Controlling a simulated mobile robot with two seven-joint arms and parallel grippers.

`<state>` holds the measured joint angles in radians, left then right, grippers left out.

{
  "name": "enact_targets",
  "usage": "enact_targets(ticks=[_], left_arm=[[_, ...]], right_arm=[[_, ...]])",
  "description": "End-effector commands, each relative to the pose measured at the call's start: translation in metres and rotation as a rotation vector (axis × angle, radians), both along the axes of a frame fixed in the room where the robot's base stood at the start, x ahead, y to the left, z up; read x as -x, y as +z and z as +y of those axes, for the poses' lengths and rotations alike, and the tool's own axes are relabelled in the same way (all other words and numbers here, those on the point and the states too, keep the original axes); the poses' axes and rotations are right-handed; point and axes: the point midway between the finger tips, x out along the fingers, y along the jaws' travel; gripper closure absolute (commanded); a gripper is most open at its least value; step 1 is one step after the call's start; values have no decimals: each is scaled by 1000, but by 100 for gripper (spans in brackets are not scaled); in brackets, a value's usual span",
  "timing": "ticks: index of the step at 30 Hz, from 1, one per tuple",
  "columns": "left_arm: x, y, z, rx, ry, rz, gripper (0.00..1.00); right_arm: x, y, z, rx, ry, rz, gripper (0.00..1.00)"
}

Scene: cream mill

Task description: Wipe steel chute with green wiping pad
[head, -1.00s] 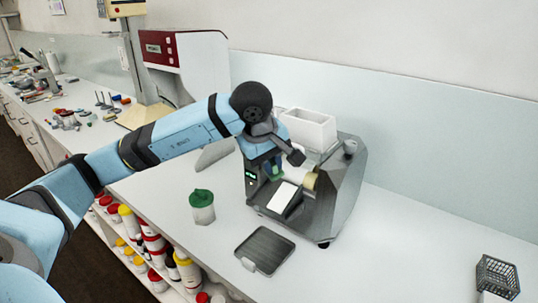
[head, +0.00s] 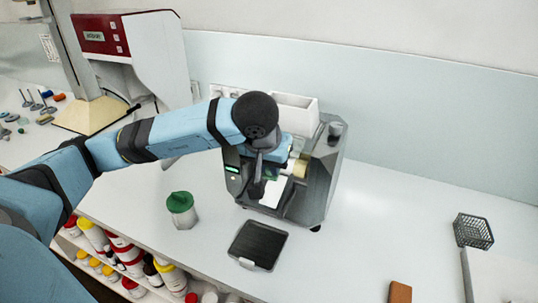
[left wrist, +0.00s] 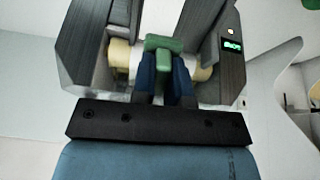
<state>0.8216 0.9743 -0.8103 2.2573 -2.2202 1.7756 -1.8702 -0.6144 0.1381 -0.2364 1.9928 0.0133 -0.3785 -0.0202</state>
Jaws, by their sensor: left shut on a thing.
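The grey mill (head: 322,172) stands on the white bench, with a cream roller (head: 300,168) in its middle. A pale, bright sloping plate (head: 273,193) at its front looks like the steel chute. My left gripper (left wrist: 164,65) is shut on the green wiping pad (left wrist: 163,45), whose green grip shows between the blue fingers. In the head view, my left gripper (head: 257,187) is at the mill's front, beside the plate. My wrist hides most of the pad there, and I cannot tell whether it touches the plate. My right gripper is not in view.
A black tray (head: 258,245) lies in front of the mill. A green-lidded jar (head: 181,209) stands to its left. A white bin (head: 295,113) is at the mill's top. A wire basket (head: 473,231) and a brown block (head: 400,292) are at right.

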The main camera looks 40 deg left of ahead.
Motion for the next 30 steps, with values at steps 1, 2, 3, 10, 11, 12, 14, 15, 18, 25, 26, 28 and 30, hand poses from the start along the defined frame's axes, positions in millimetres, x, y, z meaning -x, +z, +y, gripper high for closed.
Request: enact_targets(ticks=[1,2,3,10,11,12,14,15,18,25,26,28,30], left_arm=[[1,0,-1,-8,-17,-4,100],[2,-1,-1,-12,-26,-6,100],[2,-1,-2,-16,-36,-8,100],[1,-6,-2,-23,-54,-12,100],[1,-8,-2,-23,-53,-12,100],[0,-10,-2,-23,-53,-12,100],[-2,-14,-2,-23,-53,-12,100],[-3,-17,-1,-22,-52,-11,100],[-7,-27,0,-22,-51,-9,100],[-3,-47,-1,-23,-53,-13,100],[1,-48,-2,-24,-54,-14,100],[8,-52,-3,-24,-52,-14,100],[15,-55,-5,-24,-52,-14,100]], right_arm=[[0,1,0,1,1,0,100],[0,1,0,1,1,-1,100],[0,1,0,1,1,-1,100],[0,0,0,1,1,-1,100],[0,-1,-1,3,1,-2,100],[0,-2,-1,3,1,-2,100],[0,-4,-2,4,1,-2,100],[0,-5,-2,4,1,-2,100],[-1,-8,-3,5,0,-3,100],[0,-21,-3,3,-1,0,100],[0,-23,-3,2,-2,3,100],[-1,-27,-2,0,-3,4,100],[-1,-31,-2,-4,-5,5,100]])
